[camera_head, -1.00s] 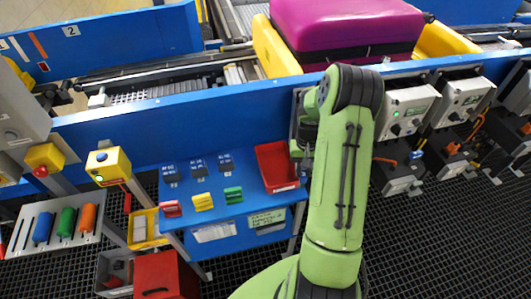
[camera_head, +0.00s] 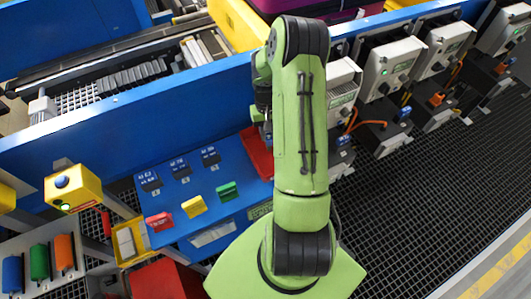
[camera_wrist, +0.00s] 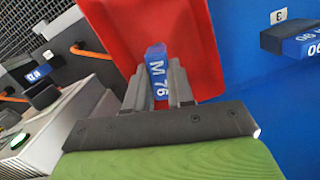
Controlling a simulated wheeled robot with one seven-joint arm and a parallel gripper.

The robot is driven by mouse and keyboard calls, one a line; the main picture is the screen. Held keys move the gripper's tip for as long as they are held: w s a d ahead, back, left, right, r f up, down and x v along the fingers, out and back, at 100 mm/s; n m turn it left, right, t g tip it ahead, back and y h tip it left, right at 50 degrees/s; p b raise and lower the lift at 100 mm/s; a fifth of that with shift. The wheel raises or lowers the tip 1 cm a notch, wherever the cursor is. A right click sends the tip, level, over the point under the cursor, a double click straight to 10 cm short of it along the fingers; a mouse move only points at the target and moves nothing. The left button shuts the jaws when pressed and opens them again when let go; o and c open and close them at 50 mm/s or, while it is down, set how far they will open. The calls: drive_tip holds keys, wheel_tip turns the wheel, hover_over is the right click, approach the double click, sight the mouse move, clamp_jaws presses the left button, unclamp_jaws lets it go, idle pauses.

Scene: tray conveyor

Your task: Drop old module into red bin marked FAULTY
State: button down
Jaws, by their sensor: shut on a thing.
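A blue module marked M 76 (camera_wrist: 157,70) is between the grey fingers of my gripper (camera_wrist: 158,90), which is shut on it. In the wrist view the module and fingertips appear over the red bin (camera_wrist: 199,45); I cannot tell how high above it they are. In the head view the red bin (camera_head: 257,152) sits at the right end of the blue table, partly hidden behind my arm. My gripper is mostly hidden there by the arm. No FAULTY marking is readable on the bin.
The blue table (camera_head: 215,178) also carries several dark modules with blue labels (camera_head: 181,168) and red, yellow and green blocks (camera_head: 194,207). A blue conveyor wall (camera_head: 110,120) runs behind it. Grey boxes with cables (camera_head: 393,65) line the right. Grated floor (camera_head: 400,190) is open at front right.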

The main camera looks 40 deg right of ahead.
drive_tip(key=shift+f, duration=0.2)
drive_tip(key=c, duration=0.9)
unclamp_jaws()
drive_tip(key=shift+r, duration=0.1)
wheel_tip(320, 180, up, 16)
drive_tip(key=w+d+p, duration=0.1)
drive_tip(key=p, duration=0.1)
drive_tip(key=shift+w+f, duration=0.25)
drive_tip(key=shift+w, duration=0.05)
